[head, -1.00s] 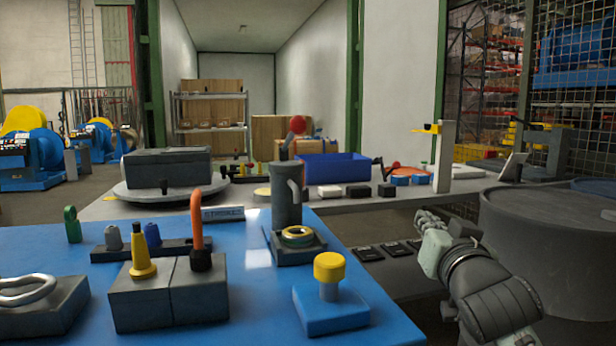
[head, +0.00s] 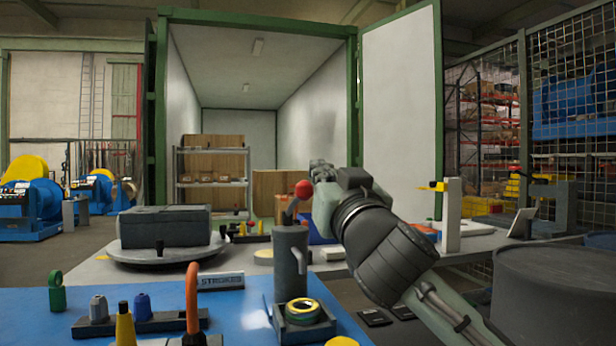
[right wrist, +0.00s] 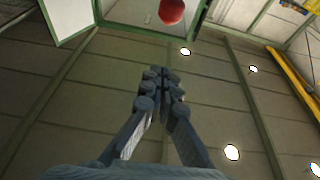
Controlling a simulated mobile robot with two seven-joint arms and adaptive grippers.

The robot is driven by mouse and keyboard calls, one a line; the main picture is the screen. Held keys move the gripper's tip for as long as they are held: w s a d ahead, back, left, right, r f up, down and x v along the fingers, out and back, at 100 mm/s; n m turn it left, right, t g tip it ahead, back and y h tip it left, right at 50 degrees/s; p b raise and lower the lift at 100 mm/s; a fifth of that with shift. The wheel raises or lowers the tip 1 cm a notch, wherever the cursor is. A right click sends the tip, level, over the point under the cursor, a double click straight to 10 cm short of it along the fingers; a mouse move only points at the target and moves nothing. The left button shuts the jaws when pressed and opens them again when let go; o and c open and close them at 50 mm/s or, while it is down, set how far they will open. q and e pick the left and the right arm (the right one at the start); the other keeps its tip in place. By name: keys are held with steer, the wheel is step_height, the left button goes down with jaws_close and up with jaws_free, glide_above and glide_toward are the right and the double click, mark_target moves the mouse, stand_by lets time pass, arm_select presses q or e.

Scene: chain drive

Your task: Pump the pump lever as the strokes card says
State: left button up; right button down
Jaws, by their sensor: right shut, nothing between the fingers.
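The pump (head: 291,262) is a dark grey cylinder with a spout, standing at the far edge of the blue table. Its pump lever (head: 292,208) slants up to the right and ends in a red ball (head: 303,189). The strokes card (head: 221,281) is a small plate left of the pump; its word reads "STROKES", but any number is too small to read. My right gripper (head: 320,168) is shut and empty, just above and right of the red ball. In the right wrist view the closed fingertips (right wrist: 162,75) sit below the ball (right wrist: 171,11), apart from it in the picture. My left gripper is out of view.
A ring-shaped coil (head: 302,308) lies in front of the pump. An orange hook (head: 192,300) and a yellow cone (head: 125,326) stand at the front left. A grey box (head: 165,226) rests on a round turntable behind. A dark drum (head: 555,290) stands at the right.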

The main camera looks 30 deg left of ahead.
steer(key=p+x, duration=0.2)
steer(key=x, duration=0.6)
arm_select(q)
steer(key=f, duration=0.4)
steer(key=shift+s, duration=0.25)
arm_select(e)
step_height(320, 180, down, 4)
